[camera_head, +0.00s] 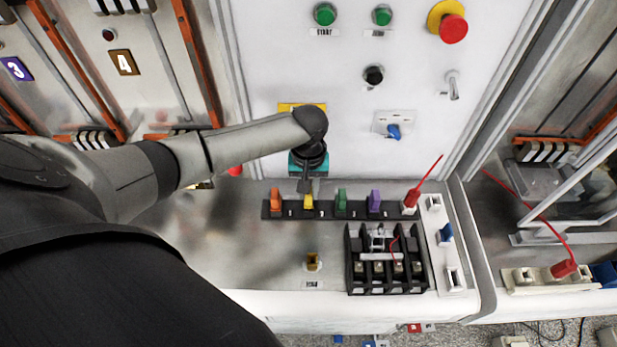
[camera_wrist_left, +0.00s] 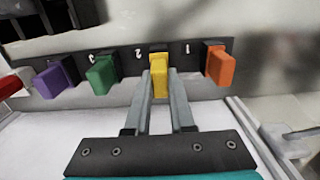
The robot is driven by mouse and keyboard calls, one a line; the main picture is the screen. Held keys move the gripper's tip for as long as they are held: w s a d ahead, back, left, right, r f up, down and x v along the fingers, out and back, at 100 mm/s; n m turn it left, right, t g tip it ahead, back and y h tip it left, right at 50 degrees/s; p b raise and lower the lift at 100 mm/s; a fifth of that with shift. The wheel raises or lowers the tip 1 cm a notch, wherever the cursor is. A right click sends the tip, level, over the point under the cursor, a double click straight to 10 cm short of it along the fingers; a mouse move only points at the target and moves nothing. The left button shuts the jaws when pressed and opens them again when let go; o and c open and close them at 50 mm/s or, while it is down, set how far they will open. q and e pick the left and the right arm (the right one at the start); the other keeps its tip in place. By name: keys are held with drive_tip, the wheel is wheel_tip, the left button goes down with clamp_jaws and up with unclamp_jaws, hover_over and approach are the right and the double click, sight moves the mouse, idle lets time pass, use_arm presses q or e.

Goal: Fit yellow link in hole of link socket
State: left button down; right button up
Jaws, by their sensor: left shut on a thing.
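The yellow link (camera_head: 308,202) stands at the black link rack (camera_head: 325,214), between an orange link (camera_head: 275,199) and a green link (camera_head: 341,199). My left gripper (camera_head: 306,188) is shut on it from above. In the left wrist view, the fingers (camera_wrist_left: 159,88) lie on both sides of the yellow link (camera_wrist_left: 159,62), by the mark 2. I cannot tell whether its lower end is still in the rack. A small brownish-yellow socket (camera_head: 313,262), likely the link socket, sits on the bench in front of the rack, with a label below it. My right gripper is not in view.
A purple link (camera_head: 375,200) and a red plug with a lead (camera_head: 412,198) stand to the right. A black terminal block (camera_head: 386,272) is right of the socket. The panel (camera_head: 340,100) with buttons rises behind. The bench left of the socket is clear.

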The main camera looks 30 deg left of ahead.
use_arm(q)
drive_tip(key=shift+f, duration=0.65)
drive_tip(key=c, duration=0.7)
unclamp_jaws()
wheel_tip(320, 180, up, 15)
drive_tip(key=shift+r, duration=0.15)
